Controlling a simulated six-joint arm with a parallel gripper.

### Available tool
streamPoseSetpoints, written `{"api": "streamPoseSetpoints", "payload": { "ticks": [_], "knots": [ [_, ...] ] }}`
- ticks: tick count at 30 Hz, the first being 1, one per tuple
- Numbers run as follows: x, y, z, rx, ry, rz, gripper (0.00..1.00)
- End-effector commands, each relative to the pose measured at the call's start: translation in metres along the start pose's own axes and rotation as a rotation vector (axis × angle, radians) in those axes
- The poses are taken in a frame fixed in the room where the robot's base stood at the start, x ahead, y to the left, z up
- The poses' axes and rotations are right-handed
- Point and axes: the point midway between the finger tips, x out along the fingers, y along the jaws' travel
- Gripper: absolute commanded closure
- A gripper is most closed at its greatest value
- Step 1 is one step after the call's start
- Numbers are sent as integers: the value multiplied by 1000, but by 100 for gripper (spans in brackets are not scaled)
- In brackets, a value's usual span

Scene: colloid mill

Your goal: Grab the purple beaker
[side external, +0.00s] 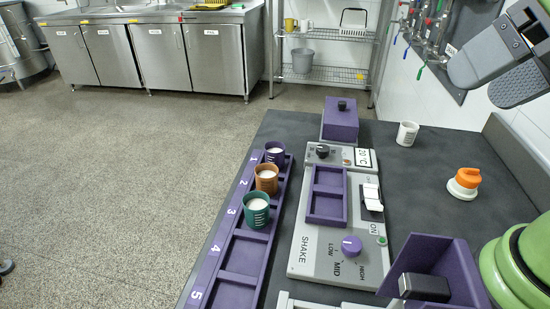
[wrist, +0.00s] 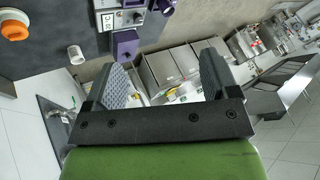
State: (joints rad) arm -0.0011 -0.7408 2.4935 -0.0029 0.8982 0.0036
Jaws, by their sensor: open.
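The purple beaker (side external: 275,154) stands upright with white contents in the slot marked 1 of the long purple rack (side external: 228,246). A brown-orange beaker (side external: 266,180) and a green beaker (side external: 256,212) stand in the slots in front of it. My gripper (side external: 482,86) is high at the upper right, far from the purple beaker, open and empty. Both fingers of my gripper show spread apart in the wrist view (wrist: 165,78). A purple shape (wrist: 166,7) at the top edge there may be the purple beaker; I cannot tell surely.
The grey shaker panel (side external: 316,245) with a purple two-slot holder lies right of the rack. A purple box (side external: 340,118), white cup (side external: 407,134), orange-topped object (side external: 464,183) and purple angled bin (side external: 437,265) stand on the dark table. The rack's front slots are empty.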

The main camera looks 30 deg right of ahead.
Motion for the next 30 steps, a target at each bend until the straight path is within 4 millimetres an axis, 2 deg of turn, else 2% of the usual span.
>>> {"api": "streamPoseSetpoints", "payload": {
  "ticks": [5,11,15,17,21,27,30],
  "knots": [
    [12,-6,-28,-9,-24,43,20],
    [56,-20,-83,-35,-59,128,20],
    [103,-30,-114,-66,-78,180,20],
    [127,-33,-124,-81,-85,199,20],
    [188,-39,-138,-119,-104,239,20],
    [275,-41,-136,-177,-126,278,20],
    [306,-40,-129,-199,-133,287,20]
  ]
}}
